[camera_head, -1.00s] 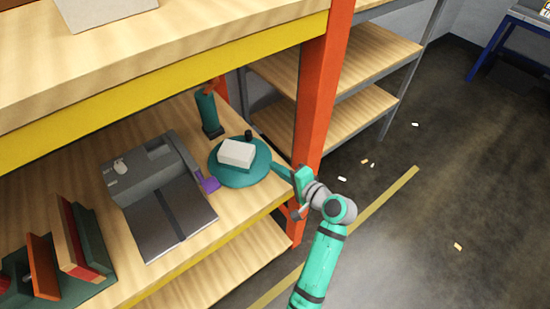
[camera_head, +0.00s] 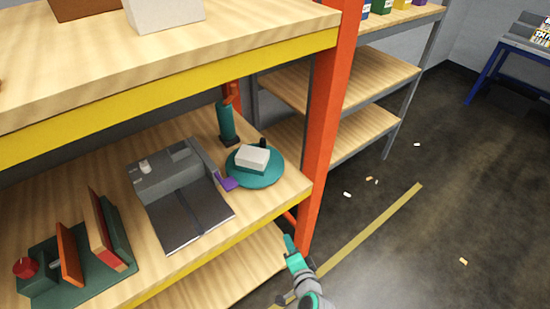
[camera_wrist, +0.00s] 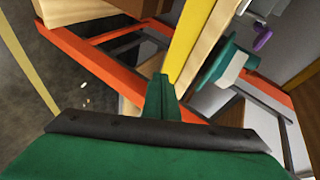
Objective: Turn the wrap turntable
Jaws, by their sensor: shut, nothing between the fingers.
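The wrap turntable is a round teal disc (camera_head: 262,179) on the lower wooden shelf, beside the orange post. A white box (camera_head: 252,158) sits on it, and a small dark knob (camera_head: 263,143) stands near its back rim. The turntable also shows in the wrist view (camera_wrist: 214,66), with the white box (camera_wrist: 233,68) on it. My gripper (camera_head: 290,241) is shut and empty, in front of and below the shelf edge, apart from the turntable. In the wrist view its closed teal fingers (camera_wrist: 161,88) point toward the shelf's yellow beam.
A grey plotter (camera_head: 165,180) with a purple part (camera_head: 229,183) stands left of the turntable. A teal upright tool (camera_head: 225,122) is behind it. The orange post (camera_head: 326,130) and yellow beam (camera_head: 170,100) bound the shelf opening. The floor at right is mostly clear.

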